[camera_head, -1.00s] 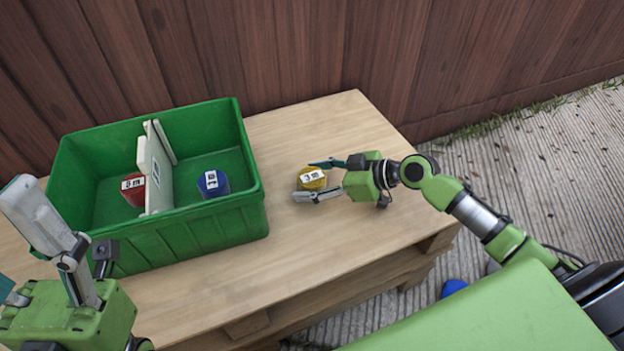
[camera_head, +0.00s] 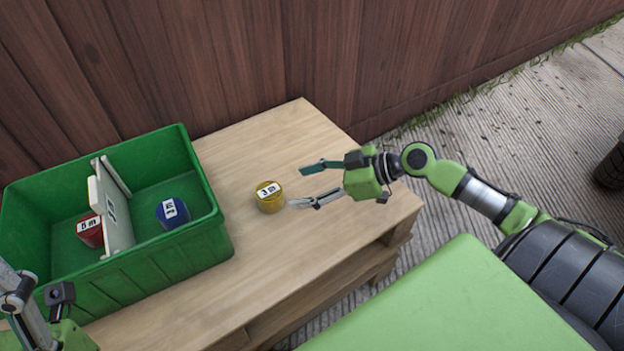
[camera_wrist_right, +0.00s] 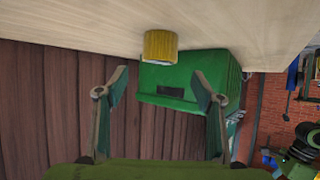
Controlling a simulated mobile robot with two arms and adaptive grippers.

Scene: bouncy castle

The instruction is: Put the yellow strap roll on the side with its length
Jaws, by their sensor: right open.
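The yellow strap roll (camera_head: 269,198) stands on the bare wooden table with a white label reading "3 m" on top. It also shows in the upside-down right wrist view (camera_wrist_right: 160,45). My right gripper (camera_head: 298,187) is open and empty, just to the right of the roll, its fingers pointing at it without enclosing it. The green crate (camera_head: 160,262) stands on the left, split by a whitish divider (camera_head: 108,215). A red roll (camera_head: 90,232) lies left of the divider and a blue roll (camera_head: 172,213) right of it. My left gripper (camera_head: 25,305) is partly cut off at the lower left.
The wooden table (camera_head: 290,135) is clear behind and in front of the yellow roll. A plank wall (camera_head: 230,60) rises close behind the table. The crate's right wall lies a short way left of the roll.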

